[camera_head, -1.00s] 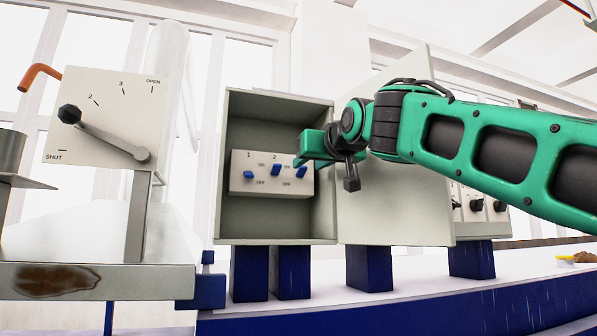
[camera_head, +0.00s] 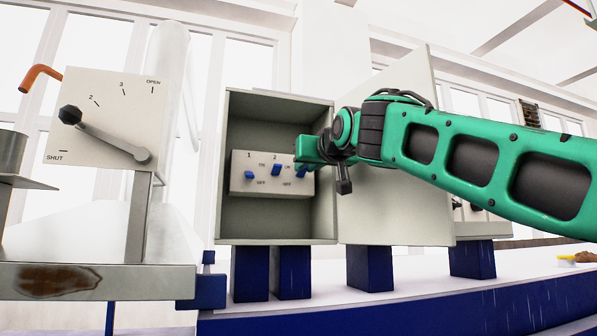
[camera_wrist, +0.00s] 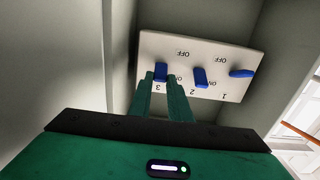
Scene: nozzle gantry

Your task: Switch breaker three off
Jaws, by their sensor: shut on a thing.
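The breaker panel (camera_head: 236,184) is a pale block with blue levers inside an open grey box. Breaker three's blue lever (camera_head: 300,173) is the rightmost, partly hidden by my gripper (camera_head: 306,164). In the wrist view, which shows the panel upside down, the fingers of my gripper (camera_wrist: 161,94) are shut on breaker three's lever (camera_wrist: 160,71). Its exact tilt is hard to tell. Breaker two's lever (camera_head: 277,168) sits toward ON. Breaker one's lever (camera_head: 248,175) sits lower, toward OFF.
The box (camera_head: 226,130) has side walls close around the panel. Its open door (camera_head: 395,210) stands to the right, behind my arm. A dial plate with a lever (camera_head: 115,95) stands at the left. Blue posts (camera_head: 370,270) support the box.

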